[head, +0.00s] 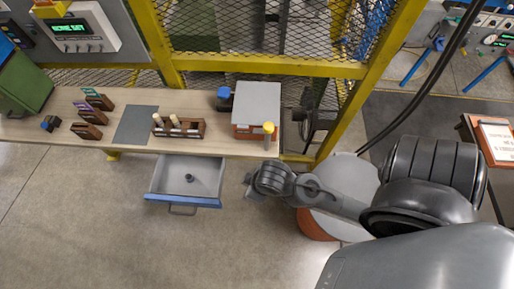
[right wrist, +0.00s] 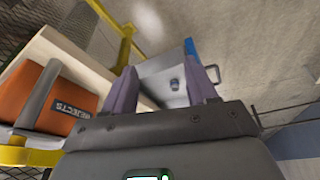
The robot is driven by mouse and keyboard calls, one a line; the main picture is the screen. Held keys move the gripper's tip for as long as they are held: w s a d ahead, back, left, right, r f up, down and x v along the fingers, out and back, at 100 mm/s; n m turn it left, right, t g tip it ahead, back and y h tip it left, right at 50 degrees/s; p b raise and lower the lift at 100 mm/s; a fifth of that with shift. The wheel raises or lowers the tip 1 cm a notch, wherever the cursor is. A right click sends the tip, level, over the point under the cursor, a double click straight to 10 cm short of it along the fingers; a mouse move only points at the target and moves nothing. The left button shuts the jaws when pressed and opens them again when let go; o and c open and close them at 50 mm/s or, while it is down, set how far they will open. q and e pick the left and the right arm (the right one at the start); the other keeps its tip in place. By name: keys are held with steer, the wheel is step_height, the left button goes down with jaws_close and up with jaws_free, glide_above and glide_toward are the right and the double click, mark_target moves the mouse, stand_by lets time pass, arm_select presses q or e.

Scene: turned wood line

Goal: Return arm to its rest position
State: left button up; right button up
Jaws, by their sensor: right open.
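My right arm reaches in from the right in the head view. Its gripper (head: 249,188) hangs over the floor, just right of the open drawer and in front of the bench. In the right wrist view the two purple-grey fingers of the right gripper (right wrist: 162,88) stand apart, with nothing between them. The grey drawer (head: 160,178) with a blue front is pulled out under the bench; it also shows beyond the fingers in the right wrist view (right wrist: 160,72). A small dark round piece (head: 190,178) lies in the drawer. My left gripper is in neither view.
The wooden bench (head: 60,132) carries brown racks (head: 87,131), a rack with light wooden pegs (head: 180,128), a grey mat (head: 136,125) and a grey-topped box (head: 257,103). An orange bin marked REJECTS (right wrist: 50,95) is close at left. A yellow mesh fence (head: 265,65) stands behind.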

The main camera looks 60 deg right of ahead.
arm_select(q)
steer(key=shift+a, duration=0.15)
arm_select(e)
steer(key=shift+s+d+r, duration=0.25)
steer(key=shift+s+r, duration=0.2)
steer(key=shift+s, duration=0.35)
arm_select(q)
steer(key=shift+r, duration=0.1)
arm_select(e)
steer(key=shift+r, duration=0.1)
